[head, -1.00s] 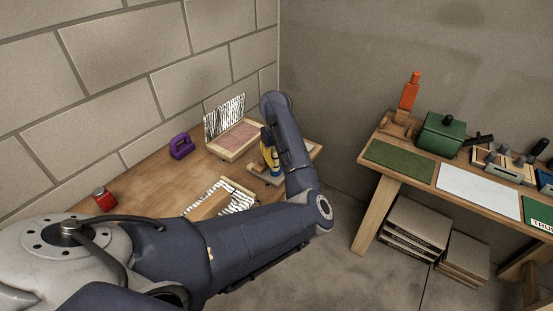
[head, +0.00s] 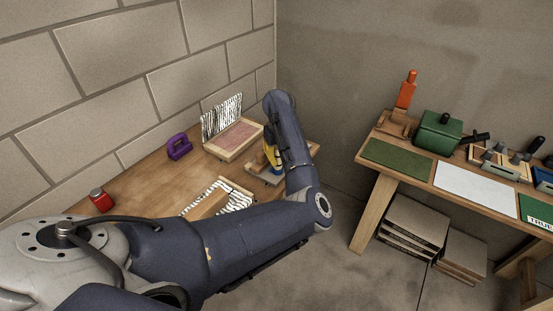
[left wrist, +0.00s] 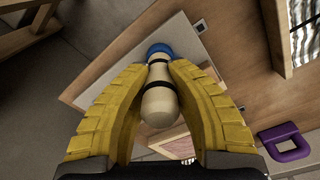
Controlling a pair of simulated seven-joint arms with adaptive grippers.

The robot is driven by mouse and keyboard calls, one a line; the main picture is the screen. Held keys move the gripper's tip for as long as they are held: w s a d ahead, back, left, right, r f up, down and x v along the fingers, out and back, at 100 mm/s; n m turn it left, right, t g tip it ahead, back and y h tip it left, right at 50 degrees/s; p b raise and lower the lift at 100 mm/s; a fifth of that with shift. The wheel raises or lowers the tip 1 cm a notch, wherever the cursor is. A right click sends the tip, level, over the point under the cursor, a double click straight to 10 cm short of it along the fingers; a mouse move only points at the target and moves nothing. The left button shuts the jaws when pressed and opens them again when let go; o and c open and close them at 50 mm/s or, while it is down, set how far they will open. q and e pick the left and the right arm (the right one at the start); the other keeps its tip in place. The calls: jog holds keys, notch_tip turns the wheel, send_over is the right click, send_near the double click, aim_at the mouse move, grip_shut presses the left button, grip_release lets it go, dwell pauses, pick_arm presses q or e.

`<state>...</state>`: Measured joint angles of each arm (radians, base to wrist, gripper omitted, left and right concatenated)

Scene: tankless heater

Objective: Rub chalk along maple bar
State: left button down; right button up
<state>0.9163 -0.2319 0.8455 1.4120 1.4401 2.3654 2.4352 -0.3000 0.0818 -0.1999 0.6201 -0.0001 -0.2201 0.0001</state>
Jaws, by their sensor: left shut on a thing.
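My left gripper (head: 270,160) reaches over the far right part of the wooden table, and it shows with yellow fingers in the left wrist view (left wrist: 160,68). It is shut on a cream, rounded handle (left wrist: 159,105) with black bands and a blue end. I cannot tell whether this piece is the chalk. It is over a pale grey slab (left wrist: 112,88) on the table; contact is unclear. A plain wooden bar (head: 207,205), possibly the maple bar, lies at the black-and-white striped tray (head: 238,204), partly hidden by my left arm. My right gripper is not in view.
An open wooden box with a pink pad (head: 236,137) and striped lid stands by the wall. A purple block with a handle (head: 180,147) and a red tin (head: 101,200) are farther left. A second bench (head: 395,172) with tools stands at right.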

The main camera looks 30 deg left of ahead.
pick_arm(q)
jog(key=shift+a, duration=0.15)
jog(key=shift+a, duration=1.1)
jog(key=shift+d, duration=1.25)
jog(key=shift+s+a, duration=0.1)
jog(key=shift+a, duration=0.05)
jog(key=shift+s+a, duration=0.5)
jog(key=shift+s, duration=0.15)
